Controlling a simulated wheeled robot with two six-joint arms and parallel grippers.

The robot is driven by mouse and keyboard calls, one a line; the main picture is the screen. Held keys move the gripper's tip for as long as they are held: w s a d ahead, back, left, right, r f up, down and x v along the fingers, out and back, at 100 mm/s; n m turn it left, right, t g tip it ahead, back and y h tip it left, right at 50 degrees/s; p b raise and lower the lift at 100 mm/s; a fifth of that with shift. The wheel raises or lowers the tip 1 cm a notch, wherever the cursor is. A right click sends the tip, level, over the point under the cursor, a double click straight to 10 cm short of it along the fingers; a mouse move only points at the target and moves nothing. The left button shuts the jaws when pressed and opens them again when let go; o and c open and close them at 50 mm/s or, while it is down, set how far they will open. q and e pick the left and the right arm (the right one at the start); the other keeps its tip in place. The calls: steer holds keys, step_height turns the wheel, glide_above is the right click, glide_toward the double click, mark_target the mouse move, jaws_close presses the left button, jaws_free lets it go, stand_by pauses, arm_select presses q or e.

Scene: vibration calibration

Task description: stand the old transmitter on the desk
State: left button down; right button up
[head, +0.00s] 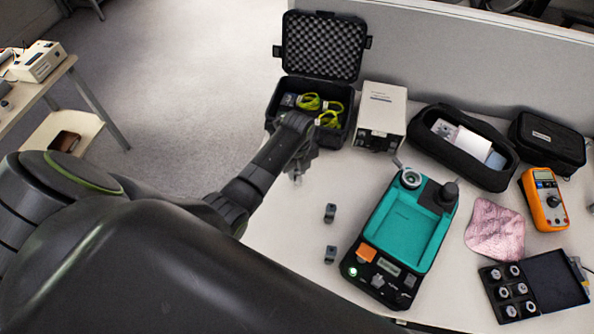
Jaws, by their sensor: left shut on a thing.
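My left gripper (298,150) reaches over the left part of the white desk (290,225), in front of the open black case. It is shut on a small grey metallic piece (296,177), which I take to be the old transmitter. Only its lower end shows below the fingers; the rest is hidden by the gripper. I cannot tell whether it touches the desk. Two small dark grey blocks (330,213) stand on the desk to the right of my left arm, one nearer than the other. My right gripper is not in view.
The open black case (322,48) holds yellow-green items. A white box (381,112), teal calibrator (405,228), black pouch (462,147), orange meter (544,199), pink cloth (495,230) and fittings tray (509,291) fill the right. Bare desk lies left of the calibrator.

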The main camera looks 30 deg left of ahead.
arm_select(q)
steer(key=shift+f, duration=0.75)
steer(key=c, duration=1.4)
jaws_free()
steer(key=shift+o, duration=1.4)
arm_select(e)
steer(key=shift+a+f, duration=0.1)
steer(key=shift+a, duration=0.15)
